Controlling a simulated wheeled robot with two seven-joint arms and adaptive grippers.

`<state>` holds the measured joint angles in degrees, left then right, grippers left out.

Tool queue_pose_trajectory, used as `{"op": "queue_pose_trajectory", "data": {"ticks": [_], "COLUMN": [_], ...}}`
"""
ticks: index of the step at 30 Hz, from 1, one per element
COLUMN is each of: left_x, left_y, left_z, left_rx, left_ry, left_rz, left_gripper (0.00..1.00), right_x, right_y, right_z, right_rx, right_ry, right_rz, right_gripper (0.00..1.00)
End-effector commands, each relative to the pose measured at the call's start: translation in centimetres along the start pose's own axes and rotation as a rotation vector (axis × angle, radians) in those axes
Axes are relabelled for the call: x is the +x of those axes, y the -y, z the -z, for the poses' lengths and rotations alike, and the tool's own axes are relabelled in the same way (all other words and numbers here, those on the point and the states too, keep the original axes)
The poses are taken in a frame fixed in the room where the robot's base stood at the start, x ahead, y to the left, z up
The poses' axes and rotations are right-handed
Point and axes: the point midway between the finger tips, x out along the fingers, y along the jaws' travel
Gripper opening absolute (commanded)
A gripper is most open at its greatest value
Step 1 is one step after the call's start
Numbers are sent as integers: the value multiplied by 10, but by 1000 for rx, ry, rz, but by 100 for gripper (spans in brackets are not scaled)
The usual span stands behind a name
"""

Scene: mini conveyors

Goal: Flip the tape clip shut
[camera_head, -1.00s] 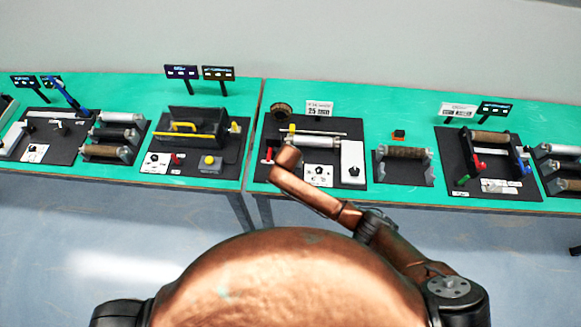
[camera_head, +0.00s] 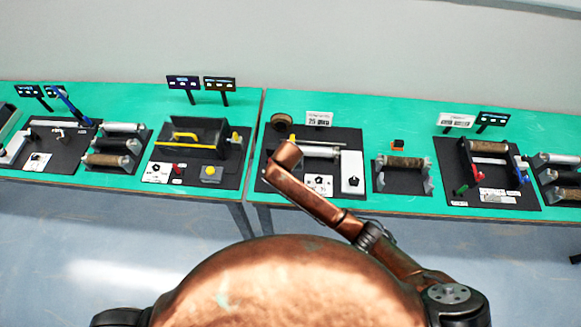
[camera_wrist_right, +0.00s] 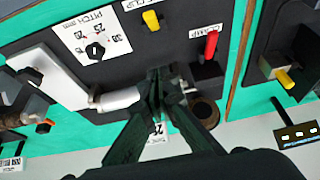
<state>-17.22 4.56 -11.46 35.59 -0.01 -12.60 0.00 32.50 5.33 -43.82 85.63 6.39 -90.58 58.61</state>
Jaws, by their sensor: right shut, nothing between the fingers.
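A yellow-tipped lever (camera_wrist_right: 150,19) stands beside a partly cut-off label ending in "CLIP" at the top of the right wrist view. Whether the clip is open or shut cannot be told. My right gripper (camera_wrist_right: 157,88) is shut and empty, its fingertips over the board near the pale roller (camera_wrist_right: 119,97), apart from the yellow lever in the picture. In the head view my right arm reaches over the left part of the middle station's black board (camera_head: 334,193) and hides the clip lever. My left gripper is in neither view.
A red clamp lever (camera_wrist_right: 211,43) stands right of the yellow one. A pitch dial (camera_wrist_right: 95,51) and a white box (camera_head: 352,172) are on the same board. A brown roll (camera_wrist_right: 205,111) stands behind it. Other stations flank it along the green table (camera_head: 262,125).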

Motion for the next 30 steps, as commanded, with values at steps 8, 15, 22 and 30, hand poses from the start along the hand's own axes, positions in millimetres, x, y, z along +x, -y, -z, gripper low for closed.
{"op": "queue_pose_trajectory", "data": {"ticks": [8,15,22,30], "left_x": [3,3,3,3], "left_y": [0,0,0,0], "left_z": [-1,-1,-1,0], "left_rx": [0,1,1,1], "left_ry": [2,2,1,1], "left_rz": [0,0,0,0], "left_gripper": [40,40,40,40], "right_x": [-26,-28,-28,-23], "right_y": [0,0,0,-9], "right_z": [-3,-3,-3,-18], "right_rx": [0,0,-1,-4], "right_ry": [1,1,0,23], "right_rz": [0,-1,0,22], "right_gripper": [0,0,0,0]}}
